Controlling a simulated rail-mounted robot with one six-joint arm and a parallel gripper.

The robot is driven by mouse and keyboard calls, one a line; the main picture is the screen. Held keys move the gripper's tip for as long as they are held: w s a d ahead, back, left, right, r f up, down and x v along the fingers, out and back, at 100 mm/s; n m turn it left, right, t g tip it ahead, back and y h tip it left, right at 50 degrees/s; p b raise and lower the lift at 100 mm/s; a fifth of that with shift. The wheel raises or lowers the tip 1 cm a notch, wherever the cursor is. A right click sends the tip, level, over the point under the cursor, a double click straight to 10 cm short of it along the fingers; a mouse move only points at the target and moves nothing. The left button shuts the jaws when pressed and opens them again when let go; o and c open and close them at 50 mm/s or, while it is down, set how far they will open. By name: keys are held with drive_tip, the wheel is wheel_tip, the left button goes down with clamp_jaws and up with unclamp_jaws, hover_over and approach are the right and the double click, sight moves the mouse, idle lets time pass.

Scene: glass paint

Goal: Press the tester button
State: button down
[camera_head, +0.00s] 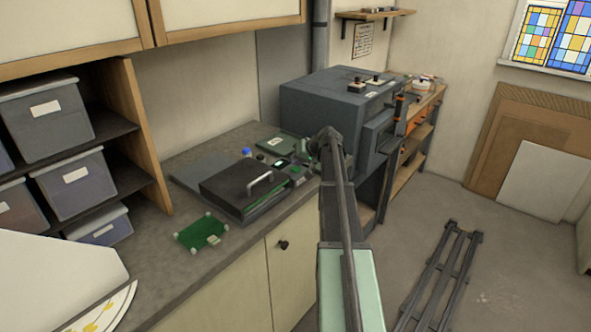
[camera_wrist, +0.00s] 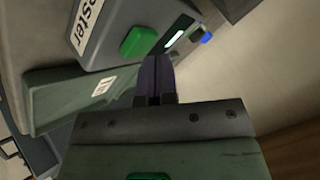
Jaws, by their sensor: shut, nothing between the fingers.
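The grey tester (camera_wrist: 107,48) carries a white label with the word "Tester" at the upper left of the wrist view. Its green button (camera_wrist: 138,41) shows clear, with a small lit display (camera_wrist: 175,38) beside it. My gripper (camera_wrist: 156,60) is shut and empty. Its dark fingertips lie just below and right of the green button in the picture. I see a gap between them in the picture, but cannot tell the depth. In the head view, the tester stands on the counter beside a black-lidded box (camera_head: 225,186), and my arm partly covers that area.
A blue knob-like thing (camera_wrist: 206,38) is near the display. A green circuit board (camera_head: 201,232) lies on the counter (camera_head: 150,262). A large grey machine (camera_head: 310,105) stands behind the tester. Storage bins (camera_head: 72,183) fill the shelf at left. The floor at right holds a dark metal frame (camera_head: 440,270).

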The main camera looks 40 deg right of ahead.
sight(297, 168)
drive_tip(key=shift+f+b, duration=0.45)
drive_tip(key=shift+f, duration=0.05)
drive_tip(key=shift+r, duration=0.1)
idle(0.5)
drive_tip(key=shift+r+p, duration=0.85)
drive_tip(key=shift+p, duration=0.1)
wheel_tip(297, 168, up, 5)
drive_tip(key=p, duration=0.5)
drive_tip(key=shift+r, duration=0.1)
